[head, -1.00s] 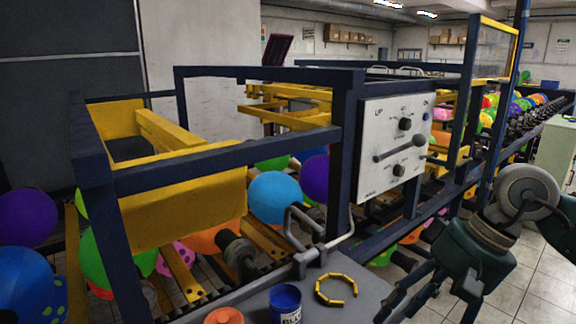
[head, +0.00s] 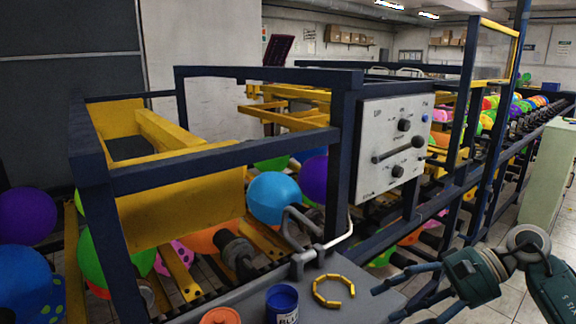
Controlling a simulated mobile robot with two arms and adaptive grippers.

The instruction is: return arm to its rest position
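My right gripper (head: 392,302) is in the lower right of the head view, on the arm that comes in from the right edge. Its dark fingers are spread apart with nothing between them. It hangs beside the right end of the grey ledge, apart from the white control panel (head: 393,146) with its knobs and lever. My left gripper does not show.
A blue paint can (head: 284,305), an orange-lidded can (head: 221,316) and a yellow segmented ring (head: 334,291) sit on the grey ledge (head: 375,300). The dark blue machine frame (head: 225,153) surrounds balloons and yellow plates. Tiled floor is open at right, beside a pale green cabinet (head: 546,175).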

